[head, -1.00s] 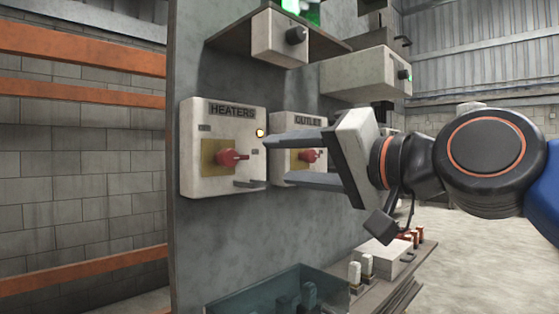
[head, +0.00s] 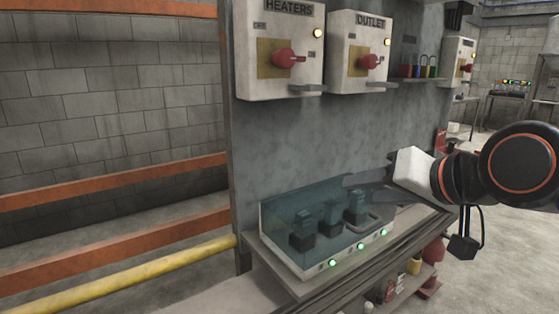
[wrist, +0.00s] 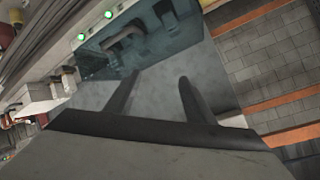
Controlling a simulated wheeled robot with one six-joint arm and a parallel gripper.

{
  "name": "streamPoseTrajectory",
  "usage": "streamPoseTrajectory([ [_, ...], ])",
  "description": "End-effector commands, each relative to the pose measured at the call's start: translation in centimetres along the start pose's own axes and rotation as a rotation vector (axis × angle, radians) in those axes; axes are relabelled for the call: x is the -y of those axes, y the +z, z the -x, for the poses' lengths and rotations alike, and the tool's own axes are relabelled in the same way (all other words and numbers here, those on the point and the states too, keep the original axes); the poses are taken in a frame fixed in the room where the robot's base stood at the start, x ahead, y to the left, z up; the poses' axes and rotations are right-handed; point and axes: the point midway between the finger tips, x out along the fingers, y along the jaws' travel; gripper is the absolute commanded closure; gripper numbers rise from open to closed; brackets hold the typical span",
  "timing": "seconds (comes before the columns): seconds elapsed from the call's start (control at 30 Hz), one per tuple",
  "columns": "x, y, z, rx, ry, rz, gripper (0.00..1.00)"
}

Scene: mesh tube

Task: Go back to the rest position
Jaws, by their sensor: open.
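My gripper (head: 362,188) shows at the right of the head view, in front of the grey panel and by the right end of a clear-covered tray (head: 283,205). Its two dark fingers are spread, with nothing seen between them. In the wrist view the fingers (wrist: 155,84) stand apart, with grey panel behind them and the tinted cover (wrist: 140,45) above. Whether the fingers touch the cover cannot be told.
A HEATERS switch box (head: 279,50) and an OUTLET switch box (head: 358,52) with red handles hang on the panel (head: 270,140). Several padlocks (head: 420,66) hang to their right. A yellow rail (head: 130,275) runs at lower left. A shelf with containers (head: 410,268) is below.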

Motion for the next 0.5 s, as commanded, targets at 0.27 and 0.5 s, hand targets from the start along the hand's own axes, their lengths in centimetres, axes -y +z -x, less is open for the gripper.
streamPoseTrajectory([
  [0.27, -12.9, 11.3, -2.0, 0.279, 0.29, 0.147, 0.51],
  [0.5, -19.9, 18.6, -0.8, 0.487, 0.434, 0.214, 0.51],
])
